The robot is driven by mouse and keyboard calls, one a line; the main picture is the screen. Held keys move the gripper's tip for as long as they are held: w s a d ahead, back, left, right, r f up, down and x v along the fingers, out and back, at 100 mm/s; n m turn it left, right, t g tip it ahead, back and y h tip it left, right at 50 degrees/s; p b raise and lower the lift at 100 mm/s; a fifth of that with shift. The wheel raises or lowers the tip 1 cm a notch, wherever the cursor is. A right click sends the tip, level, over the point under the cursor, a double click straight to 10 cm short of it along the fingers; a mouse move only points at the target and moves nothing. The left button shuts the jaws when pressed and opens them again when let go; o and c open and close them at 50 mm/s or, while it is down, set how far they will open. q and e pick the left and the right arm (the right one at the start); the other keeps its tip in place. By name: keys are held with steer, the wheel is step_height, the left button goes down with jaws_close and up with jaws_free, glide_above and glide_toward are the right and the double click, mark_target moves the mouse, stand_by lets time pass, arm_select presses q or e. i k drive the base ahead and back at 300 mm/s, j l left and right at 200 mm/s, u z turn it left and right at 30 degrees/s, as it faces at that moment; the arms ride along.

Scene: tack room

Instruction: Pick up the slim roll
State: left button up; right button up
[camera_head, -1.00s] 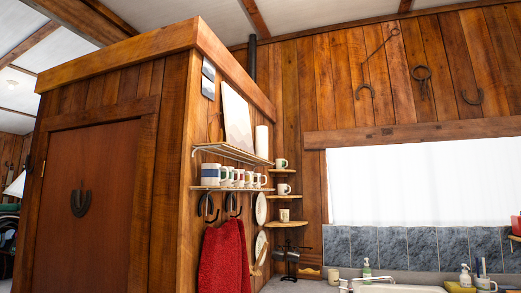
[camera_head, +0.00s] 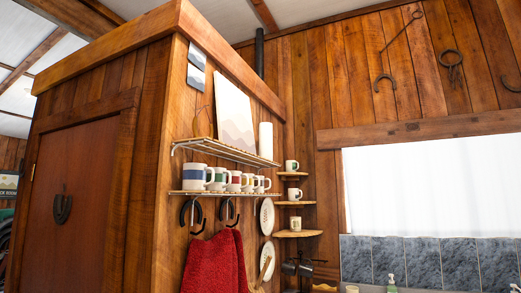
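A slim white roll (camera_head: 266,141) stands upright at the right end of the upper wire shelf (camera_head: 222,149), on the side wall of the wooden cabinet. It looks like a paper roll, and its lower end meets the shelf. A picture board (camera_head: 233,113) leans on the wall to its left. Neither of my grippers is in the head view.
Several mugs (camera_head: 219,179) stand on the lower shelf below. Small corner shelves (camera_head: 298,233) with cups are to the right. A red towel (camera_head: 213,262) hangs below on hooks. A window (camera_head: 432,190) and tiled sink area lie at right.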

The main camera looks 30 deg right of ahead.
mark_target(265, 129)
steer(key=i+l+u, duration=0.3)
steer(key=l+u, duration=0.2)
steer(key=l, duration=1.6)
steer(key=l+u, duration=0.5)
steer(key=l, duration=1.6)
